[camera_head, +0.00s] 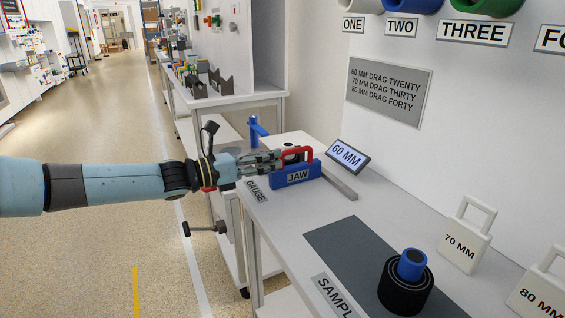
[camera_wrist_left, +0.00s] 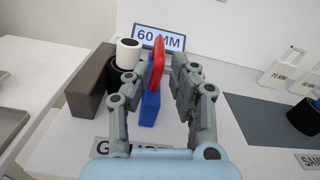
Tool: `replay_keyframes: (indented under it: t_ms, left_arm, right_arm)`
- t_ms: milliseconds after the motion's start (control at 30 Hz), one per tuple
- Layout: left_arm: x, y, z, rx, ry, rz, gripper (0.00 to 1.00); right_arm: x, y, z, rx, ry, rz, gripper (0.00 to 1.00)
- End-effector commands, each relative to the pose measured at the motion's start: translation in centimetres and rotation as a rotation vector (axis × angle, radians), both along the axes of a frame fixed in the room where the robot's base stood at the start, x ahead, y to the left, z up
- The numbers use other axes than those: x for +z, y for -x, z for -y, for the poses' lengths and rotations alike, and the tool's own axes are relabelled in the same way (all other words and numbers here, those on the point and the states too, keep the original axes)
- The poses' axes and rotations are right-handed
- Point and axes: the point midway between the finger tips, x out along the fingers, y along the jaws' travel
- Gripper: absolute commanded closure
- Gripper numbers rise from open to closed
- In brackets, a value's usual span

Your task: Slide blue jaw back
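The blue jaw (camera_head: 297,174), labelled JAW and topped by a red loop handle (camera_head: 303,152), sits on the gauge's grey rail (camera_head: 342,186). My left gripper (camera_head: 278,160) reaches in from the left at the jaw, partly covering its back. In the left wrist view, the open fingers (camera_wrist_left: 157,82) stand on either side of the red handle (camera_wrist_left: 158,58), with a visible gap on each side. The blue jaw (camera_wrist_left: 150,105) lies below them. A black roll with a white core (camera_wrist_left: 128,52) stands left of the handle there, beside a dark block (camera_wrist_left: 92,80). My right gripper is not in view.
A display (camera_head: 346,154) behind the gauge reads 60 MM. A black roll with a blue core (camera_head: 405,285) stands on the dark SAMPLE mat (camera_head: 345,246). White 70 MM (camera_head: 464,240) and 80 MM (camera_head: 540,298) blocks stand at right. A blue post (camera_head: 254,131) stands beyond the gauge.

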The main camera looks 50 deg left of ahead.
Motion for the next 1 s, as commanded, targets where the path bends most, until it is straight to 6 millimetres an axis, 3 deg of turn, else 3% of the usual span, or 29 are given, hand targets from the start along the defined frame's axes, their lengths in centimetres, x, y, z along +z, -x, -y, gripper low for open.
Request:
replay_keyframes:
  t_ms: [200,567,767,1000]
  left_arm:
    - [-0.1,-3.0,0.8,0.001,0.001,0.002,0.77]
    - [0.0,-3.6,1.0,0.002,0.001,-0.002,0.77]
    - [0.0,-3.6,1.0,0.002,0.001,-0.002,1.0]
    - [0.0,-3.6,1.0,0.002,0.001,-0.002,1.0]
  right_arm:
    - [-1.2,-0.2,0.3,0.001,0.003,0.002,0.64]
    - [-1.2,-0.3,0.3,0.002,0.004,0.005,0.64]
    - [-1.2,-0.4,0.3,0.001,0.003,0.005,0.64]
    - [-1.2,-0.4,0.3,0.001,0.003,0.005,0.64]
